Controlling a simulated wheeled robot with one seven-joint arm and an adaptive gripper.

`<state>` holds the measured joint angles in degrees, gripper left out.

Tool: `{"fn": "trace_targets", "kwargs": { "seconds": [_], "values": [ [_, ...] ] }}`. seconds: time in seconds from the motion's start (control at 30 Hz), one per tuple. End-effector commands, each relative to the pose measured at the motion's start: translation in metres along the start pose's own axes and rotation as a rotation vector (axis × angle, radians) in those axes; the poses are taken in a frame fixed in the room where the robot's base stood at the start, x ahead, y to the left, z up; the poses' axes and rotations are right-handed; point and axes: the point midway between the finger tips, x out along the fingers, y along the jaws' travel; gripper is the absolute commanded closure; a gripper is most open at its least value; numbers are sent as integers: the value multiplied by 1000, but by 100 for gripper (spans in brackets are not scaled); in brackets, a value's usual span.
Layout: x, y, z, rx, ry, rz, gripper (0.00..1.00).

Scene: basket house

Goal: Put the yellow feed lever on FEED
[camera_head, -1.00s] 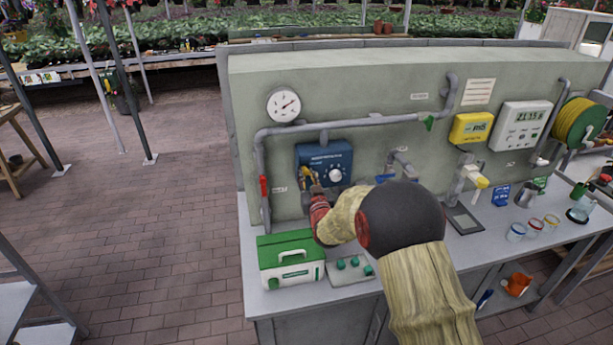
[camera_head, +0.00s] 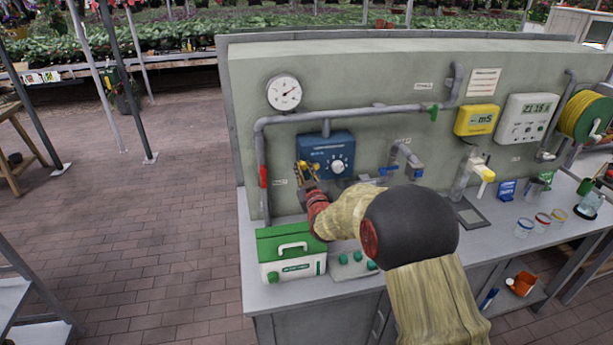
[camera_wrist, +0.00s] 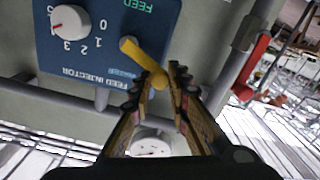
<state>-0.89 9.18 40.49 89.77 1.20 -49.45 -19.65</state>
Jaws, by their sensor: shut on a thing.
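The yellow feed lever (camera_wrist: 146,58) pivots on the blue feed injector box (camera_wrist: 80,35), which also shows on the panel in the head view (camera_head: 318,142). In the upside-down wrist view the lever slants from its pivot down and right, its end between my fingertips. My gripper (camera_wrist: 163,80) is shut on that end. A green FEED label (camera_wrist: 148,5) is at the picture's top edge, on the side of the pivot away from the lever's end. In the head view my gripper (camera_head: 309,180) partly hides the lever (camera_head: 303,167).
A white dial (camera_head: 338,167) sits on the box, right of the lever. A red-handled pipe valve (camera_head: 263,177) is to the left, and blue-handled taps (camera_head: 390,171) are to the right. A green-and-white case (camera_head: 291,254) stands on the bench below.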

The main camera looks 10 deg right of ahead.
Motion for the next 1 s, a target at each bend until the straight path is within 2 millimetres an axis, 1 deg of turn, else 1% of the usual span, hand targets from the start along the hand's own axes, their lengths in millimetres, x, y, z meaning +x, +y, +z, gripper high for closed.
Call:
{"fn": "trace_targets", "kwargs": {
  "seconds": [0.03, 0.4, 0.67, 1.0],
  "values": [
    [0, -5, 7, -44, 3, -1, 100],
    [0, -15, 24, -397, 1, 0, 100],
    [0, -18, 38, -644, 1, 0, 100],
    [0, -18, 55, -953, 0, -1, 100]
  ]
}}
